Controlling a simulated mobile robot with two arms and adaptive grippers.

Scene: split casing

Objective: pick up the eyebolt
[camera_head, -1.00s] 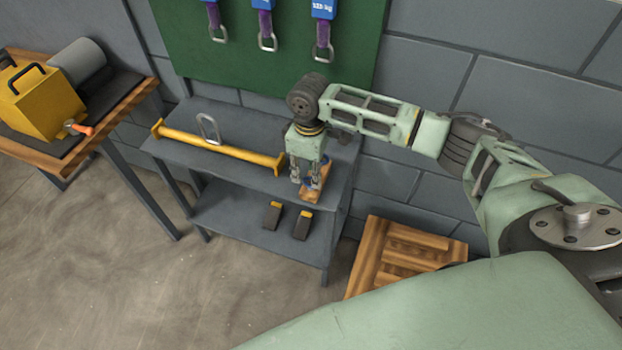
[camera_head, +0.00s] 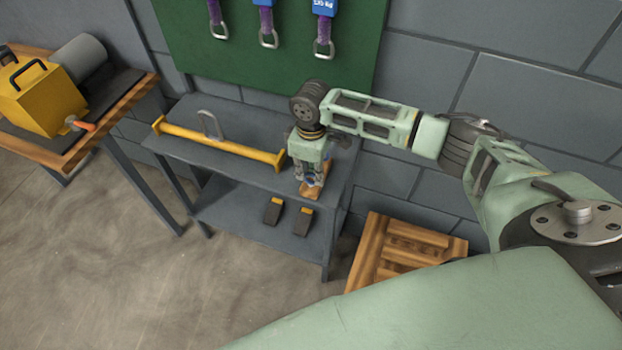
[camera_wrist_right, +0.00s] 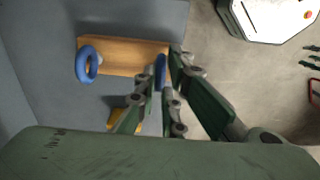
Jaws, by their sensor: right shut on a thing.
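A blue eyebolt (camera_wrist_right: 161,68) stands edge-on between the fingertips of my right gripper (camera_wrist_right: 163,78) in the right wrist view. The right gripper is shut on it, over a wooden block (camera_wrist_right: 120,55). A second blue eyebolt (camera_wrist_right: 88,63) shows its ring face-on at the block's left end, clear of the fingers. In the head view the right gripper (camera_head: 309,183) points down at the wooden block (camera_head: 311,194) on the shelf's top, and its fingers mostly hide the eyebolts. My left gripper is not in view.
A yellow bar (camera_head: 220,144) with a metal link (camera_head: 210,125) lies on the shelf unit (camera_head: 235,162), left of the gripper. Two dark wedges (camera_head: 272,210) lie on the lower shelf. A wooden crate (camera_head: 405,250) stands to the right. Slings hang on a green board (camera_head: 270,70) behind.

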